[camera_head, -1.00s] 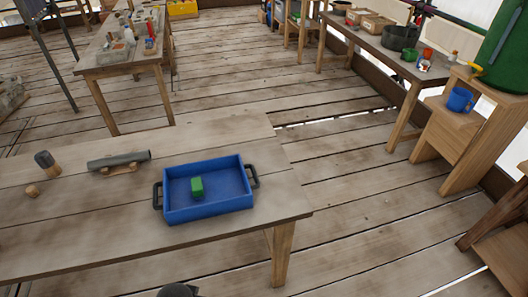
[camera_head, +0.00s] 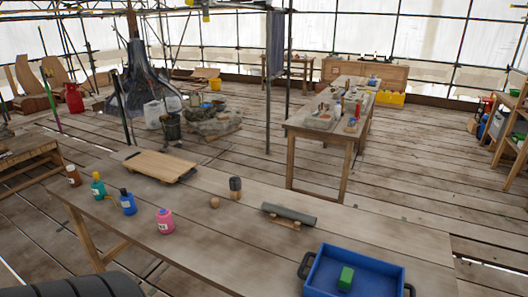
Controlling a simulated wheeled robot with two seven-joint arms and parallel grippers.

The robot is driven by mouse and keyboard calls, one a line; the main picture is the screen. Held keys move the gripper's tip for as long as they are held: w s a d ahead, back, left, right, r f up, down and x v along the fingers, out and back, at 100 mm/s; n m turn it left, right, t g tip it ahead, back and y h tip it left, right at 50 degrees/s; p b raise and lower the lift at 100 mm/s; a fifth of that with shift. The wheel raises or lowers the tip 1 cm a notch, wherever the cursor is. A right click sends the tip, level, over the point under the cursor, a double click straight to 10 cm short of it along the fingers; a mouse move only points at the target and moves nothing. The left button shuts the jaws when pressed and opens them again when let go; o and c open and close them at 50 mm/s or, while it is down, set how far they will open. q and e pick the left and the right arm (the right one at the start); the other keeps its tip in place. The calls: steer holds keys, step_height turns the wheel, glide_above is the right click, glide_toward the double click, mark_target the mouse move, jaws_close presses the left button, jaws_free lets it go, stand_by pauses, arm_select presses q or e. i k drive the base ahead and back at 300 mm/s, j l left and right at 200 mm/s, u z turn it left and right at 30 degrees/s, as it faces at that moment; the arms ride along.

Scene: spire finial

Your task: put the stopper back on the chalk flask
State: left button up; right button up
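I cannot tell which is the chalk flask. A small round wooden knob (camera_head: 214,202) lies near the middle; I cannot tell whether it is the stopper. Neither of my grippers shows in view.
A dark-topped cylinder (camera_head: 235,187), a grey tube on a wooden rest (camera_head: 289,214) and a wooden board (camera_head: 160,165) are on the table. A blue tray (camera_head: 379,282) holding a green block (camera_head: 345,278) is at the right.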

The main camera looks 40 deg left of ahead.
mark_target(165, 220)
steer(key=k+j+u, duration=0.1)
steer(key=u, duration=1.95)
steer(key=k+j, duration=0.05)
steer(key=j, duration=0.05)
